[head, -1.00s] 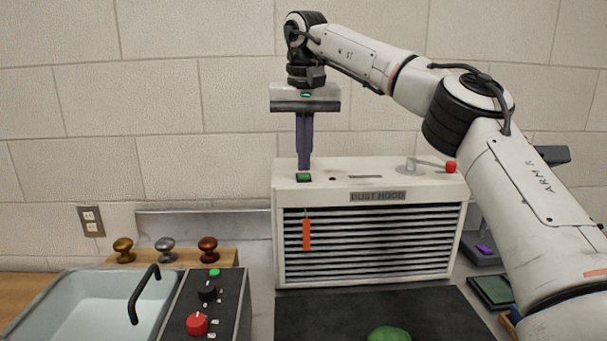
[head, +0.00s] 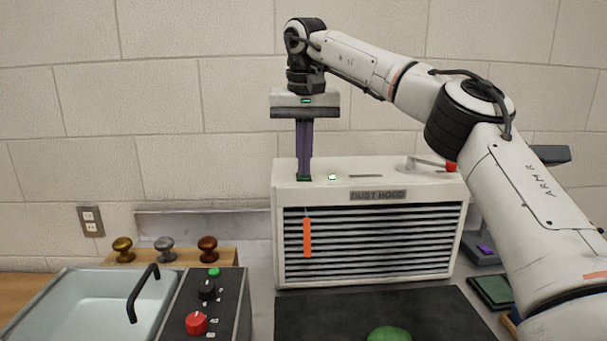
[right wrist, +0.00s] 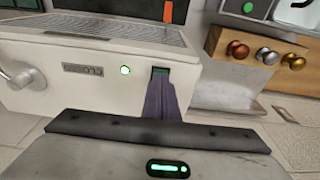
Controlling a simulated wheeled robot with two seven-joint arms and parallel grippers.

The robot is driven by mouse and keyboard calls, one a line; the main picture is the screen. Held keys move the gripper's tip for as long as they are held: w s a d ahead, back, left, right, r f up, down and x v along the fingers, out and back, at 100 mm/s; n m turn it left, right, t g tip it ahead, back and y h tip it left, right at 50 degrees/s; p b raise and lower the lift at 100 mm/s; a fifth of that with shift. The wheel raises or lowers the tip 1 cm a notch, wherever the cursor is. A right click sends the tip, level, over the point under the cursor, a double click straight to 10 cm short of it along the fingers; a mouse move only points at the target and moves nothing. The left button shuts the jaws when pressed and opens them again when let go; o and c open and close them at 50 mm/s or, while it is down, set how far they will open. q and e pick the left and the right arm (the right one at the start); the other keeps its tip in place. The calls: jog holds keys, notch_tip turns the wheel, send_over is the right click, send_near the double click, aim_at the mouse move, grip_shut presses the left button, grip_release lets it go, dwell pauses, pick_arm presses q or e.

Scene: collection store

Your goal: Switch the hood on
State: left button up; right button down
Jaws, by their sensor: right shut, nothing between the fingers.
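The dust hood (head: 372,276) is a white box with a slatted front, standing on the counter. On its top left is a green button (head: 304,178), largely covered by my fingertips. Beside the button, a small round lamp (head: 332,177) glows pale green; the lit lamp also shows in the right wrist view (right wrist: 125,70). My right gripper (head: 304,174) points straight down with its purple fingers shut and empty, the tips on the button. In the right wrist view the fingers (right wrist: 160,80) reach the button's dark recess. My left gripper is out of view.
A lever with a red knob (head: 451,167) is on the hood's top right. An orange tag (head: 307,238) hangs on the slats. A sink (head: 90,300), a control box with knobs (head: 215,310) and three round knobs on a wooden block (head: 165,255) are at the left.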

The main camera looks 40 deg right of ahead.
jog(key=shift+r+p, duration=1.05)
jog(key=shift+r, duration=0.15)
notch_tip(320, 180, up, 5)
jog(key=shift+f, duration=0.2)
